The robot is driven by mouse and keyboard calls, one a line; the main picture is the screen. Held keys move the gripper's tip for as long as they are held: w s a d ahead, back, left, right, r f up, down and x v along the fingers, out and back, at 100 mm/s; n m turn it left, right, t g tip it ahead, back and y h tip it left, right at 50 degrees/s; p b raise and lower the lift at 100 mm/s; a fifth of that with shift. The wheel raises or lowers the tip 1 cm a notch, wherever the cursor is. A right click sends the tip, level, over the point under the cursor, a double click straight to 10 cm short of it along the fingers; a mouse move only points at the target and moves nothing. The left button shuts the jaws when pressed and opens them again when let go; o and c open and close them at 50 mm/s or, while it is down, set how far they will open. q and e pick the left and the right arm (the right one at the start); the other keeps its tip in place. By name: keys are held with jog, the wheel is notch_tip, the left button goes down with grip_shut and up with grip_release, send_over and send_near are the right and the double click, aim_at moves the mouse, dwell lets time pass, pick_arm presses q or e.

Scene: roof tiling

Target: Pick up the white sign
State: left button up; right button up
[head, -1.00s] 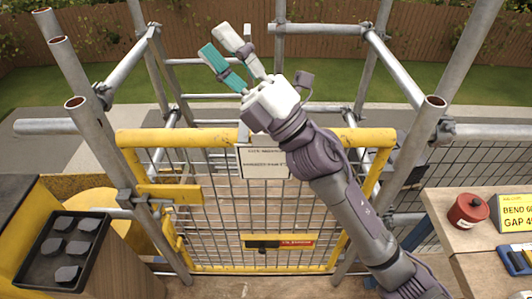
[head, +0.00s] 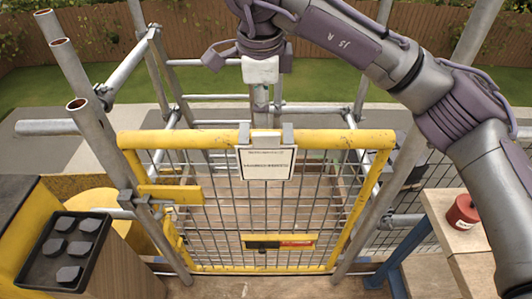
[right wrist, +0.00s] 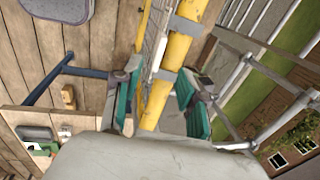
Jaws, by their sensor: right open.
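The white sign (head: 266,163) hangs upright at the top middle of the yellow gate (head: 340,138), with two grey hooks over the top rail. Its printed text is too small to read. My right gripper (head: 264,125) points down from above at the sign's top edge, between the hooks. In the right wrist view, my right gripper (right wrist: 158,98) is open, with teal finger pads on either side of the yellow rail. The sign (right wrist: 157,62) shows there nearly edge-on between the fingers. My left gripper is not in view.
Scaffold poles (head: 95,135) stand on both sides of the gate. A black tray (head: 40,255) with several dark pieces is at the left. A red tin (head: 463,211) sits on a wooden bench (head: 438,205) at the right, partly behind my right arm.

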aim_at(267, 134)
jog(key=f, duration=0.2)
jog(key=w+f+p, duration=0.1)
jog(key=f, duration=0.2)
jog(key=f+p, duration=0.1)
jog(key=f, duration=0.2)
jog(key=w+d+f+p, duration=0.1)
jog(key=shift+f+p, duration=0.3)
jog(key=shift+f, duration=0.35)
jog(key=shift+a, duration=0.1)
grip_shut()
